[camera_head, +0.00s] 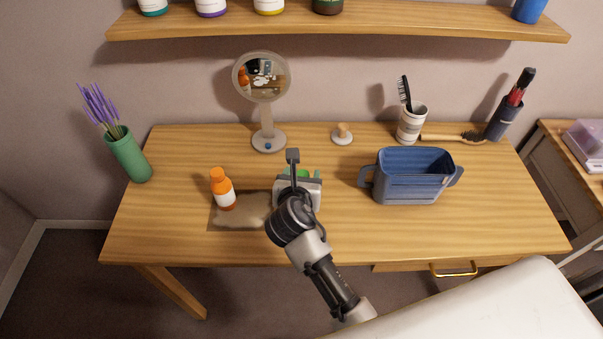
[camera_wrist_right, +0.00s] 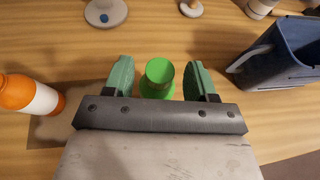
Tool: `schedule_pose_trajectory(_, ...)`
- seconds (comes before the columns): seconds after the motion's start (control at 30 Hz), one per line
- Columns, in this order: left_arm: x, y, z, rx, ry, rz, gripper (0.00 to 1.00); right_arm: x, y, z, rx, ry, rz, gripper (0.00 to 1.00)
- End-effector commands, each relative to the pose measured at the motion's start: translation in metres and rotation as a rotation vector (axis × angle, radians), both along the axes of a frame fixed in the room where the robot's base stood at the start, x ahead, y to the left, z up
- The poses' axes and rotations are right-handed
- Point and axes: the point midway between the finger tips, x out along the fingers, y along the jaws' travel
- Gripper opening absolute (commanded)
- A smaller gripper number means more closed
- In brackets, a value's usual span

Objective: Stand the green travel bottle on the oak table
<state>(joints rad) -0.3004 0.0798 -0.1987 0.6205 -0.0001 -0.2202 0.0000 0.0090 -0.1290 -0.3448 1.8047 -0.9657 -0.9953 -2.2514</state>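The green travel bottle (camera_wrist_right: 158,78) shows between the two fingers of my right gripper (camera_wrist_right: 160,80) in the right wrist view, seen from above, cap toward the camera. A narrow gap shows on each side of it, so the gripper is open around the bottle. In the head view my right gripper (camera_head: 300,178) hides most of the bottle; only a little bright green shows. The bottle looks upright over the oak table (camera_head: 340,235); its base is hidden. My left gripper is not in view.
An orange-capped bottle (camera_head: 224,192) stands left of my gripper by a beige-patched mat (camera_head: 238,217). A blue bin (camera_head: 412,185) stands to the right. A round mirror (camera_head: 262,78), small wooden-knobbed piece (camera_head: 342,134) and brush cup (camera_head: 411,127) are behind. The table's front right is clear.

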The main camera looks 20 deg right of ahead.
Motion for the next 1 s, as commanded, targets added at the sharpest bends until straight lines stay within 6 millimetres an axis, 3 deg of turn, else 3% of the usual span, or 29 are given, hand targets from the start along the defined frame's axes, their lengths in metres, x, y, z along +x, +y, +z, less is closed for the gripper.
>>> schedule_pose_trajectory(0.27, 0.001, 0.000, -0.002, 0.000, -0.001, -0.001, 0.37, 0.000, 0.000, 0.003, 0.003, -0.001, 0.000, 0.56)
schedule_pose_trajectory(0.37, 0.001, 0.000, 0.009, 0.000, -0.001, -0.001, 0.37, -0.007, 0.003, 0.010, 0.000, 0.003, 0.000, 0.56)
schedule_pose_trajectory(0.7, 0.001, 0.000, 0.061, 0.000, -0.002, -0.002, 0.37, -0.059, 0.027, 0.038, -0.001, 0.005, 0.000, 0.56)
schedule_pose_trajectory(1.0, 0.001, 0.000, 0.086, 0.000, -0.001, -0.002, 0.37, -0.095, 0.044, 0.050, 0.001, 0.002, 0.000, 0.56)
